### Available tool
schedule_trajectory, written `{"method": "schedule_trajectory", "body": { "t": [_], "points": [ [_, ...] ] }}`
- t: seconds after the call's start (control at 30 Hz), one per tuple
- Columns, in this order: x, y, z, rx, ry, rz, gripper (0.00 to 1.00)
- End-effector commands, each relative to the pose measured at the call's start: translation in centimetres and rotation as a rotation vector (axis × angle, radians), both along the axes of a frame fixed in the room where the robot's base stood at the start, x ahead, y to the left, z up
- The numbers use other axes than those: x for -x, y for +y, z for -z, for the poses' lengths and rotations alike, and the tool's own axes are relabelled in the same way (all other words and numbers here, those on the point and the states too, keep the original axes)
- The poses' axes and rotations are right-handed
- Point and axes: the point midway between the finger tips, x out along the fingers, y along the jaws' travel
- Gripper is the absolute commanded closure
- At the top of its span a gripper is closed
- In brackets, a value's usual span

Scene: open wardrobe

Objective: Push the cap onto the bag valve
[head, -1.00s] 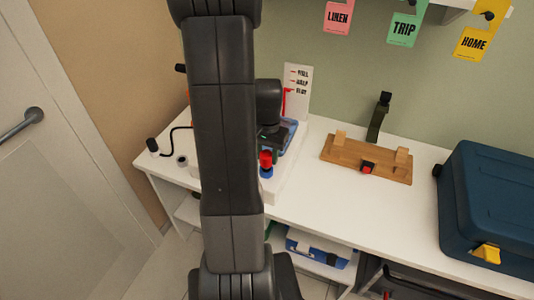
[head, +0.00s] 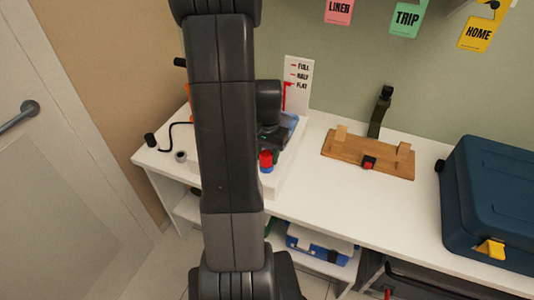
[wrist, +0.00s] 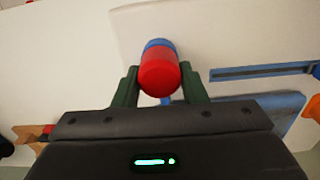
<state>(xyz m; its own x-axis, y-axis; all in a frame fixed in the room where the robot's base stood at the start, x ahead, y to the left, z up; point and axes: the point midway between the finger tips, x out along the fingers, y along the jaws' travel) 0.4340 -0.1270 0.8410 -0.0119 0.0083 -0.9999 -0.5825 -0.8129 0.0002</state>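The red cap (head: 266,157) sits over the blue valve (head: 266,169) at the front of the white base beside my arm. In the wrist view the red cap (wrist: 160,76) is between the two dark green fingers of my gripper (wrist: 160,84), which appear to touch its sides. The blue valve (wrist: 160,44) shows just beyond the cap, in line with it. The blue bag (head: 291,122) lies behind, partly hidden by my gripper. My arm hides the left part of the base. Whether the cap is fully seated I cannot tell.
A gauge card (head: 298,72) marked FULL, HALF and FLAT stands behind the bag. A wooden rack (head: 366,158) and a dark blue case (head: 490,205) stand to the right on the white shelf (head: 315,190). A cable and small black parts lie to the left.

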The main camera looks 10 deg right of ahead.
Motion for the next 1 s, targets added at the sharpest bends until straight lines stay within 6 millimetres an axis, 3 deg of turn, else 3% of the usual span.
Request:
{"method": "schedule_trajectory", "body": {
  "t": [0.03, 0.1, 0.4, 0.53, 0.67, 1.0],
  "points": [
    [0.0, 0.0, 0.0, 0.000, 0.000, 0.000, 0.51],
    [0.0, 0.0, 0.0, 0.000, 0.000, 0.000, 0.38],
    [0.0, 0.0, -0.1, 0.000, 0.000, 0.000, 0.38],
    [-0.1, 0.0, -1.1, 0.000, -0.004, 0.000, 0.38],
    [-0.1, 0.0, -3.3, 0.001, -0.005, 0.000, 0.38],
    [-0.2, -0.1, -10.9, 0.001, -0.004, 0.000, 0.38]
  ]
}}
